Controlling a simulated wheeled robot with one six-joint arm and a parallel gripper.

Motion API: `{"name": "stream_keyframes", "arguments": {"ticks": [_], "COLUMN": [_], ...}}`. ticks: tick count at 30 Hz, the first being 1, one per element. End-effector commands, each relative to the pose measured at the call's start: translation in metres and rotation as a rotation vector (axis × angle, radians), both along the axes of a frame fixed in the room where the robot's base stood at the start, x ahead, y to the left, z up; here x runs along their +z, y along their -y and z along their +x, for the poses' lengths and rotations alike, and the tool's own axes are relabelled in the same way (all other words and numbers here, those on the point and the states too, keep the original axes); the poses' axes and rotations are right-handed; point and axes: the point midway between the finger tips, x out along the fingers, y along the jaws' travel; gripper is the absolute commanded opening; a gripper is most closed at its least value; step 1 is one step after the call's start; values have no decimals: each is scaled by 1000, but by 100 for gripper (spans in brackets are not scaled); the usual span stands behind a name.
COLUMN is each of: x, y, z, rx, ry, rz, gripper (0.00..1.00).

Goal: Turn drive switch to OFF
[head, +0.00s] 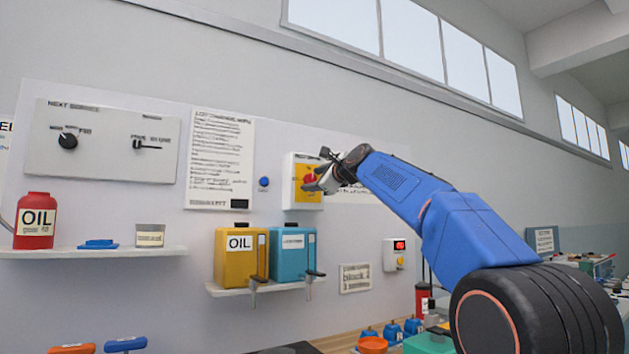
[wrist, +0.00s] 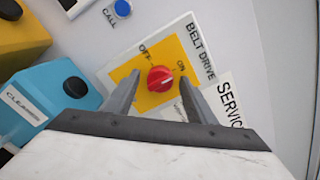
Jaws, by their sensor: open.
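The drive switch is a red round knob (wrist: 160,79) on a yellow plate (wrist: 150,99) under the words BELT DRIVE. OFF and ON are printed beside the knob; its pale mark points roughly to the ON side. The picture is tilted in the wrist view. My gripper (wrist: 160,76) is open, with one finger on each side of the knob in this view; I cannot tell whether they touch it. In the head view the switch box (head: 291,192) is on the wall, and my gripper (head: 325,174) is in front of it, partly hiding the knob.
A blue call button (head: 264,182) is left of the switch box. Below stand a yellow oil container (head: 234,265) and a blue cleaner container (head: 288,262) on a shelf. A small box with a red display (head: 395,252) is lower right.

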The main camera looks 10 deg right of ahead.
Motion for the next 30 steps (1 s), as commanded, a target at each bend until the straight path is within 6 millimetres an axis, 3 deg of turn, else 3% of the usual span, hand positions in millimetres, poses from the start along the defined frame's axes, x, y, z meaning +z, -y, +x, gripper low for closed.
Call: {"name": "stream_keyframes", "arguments": {"ticks": [4, 9, 20, 30], "x": [0, 0, 0, -1], "y": [0, 0, 0, 0], "z": [0, 0, 0, 0], "rx": [0, 0, 1, 1], "ry": [0, 0, 12, 83], "rz": [0, 0, -40, -257], "gripper": [48, 10, 10, 10]}}
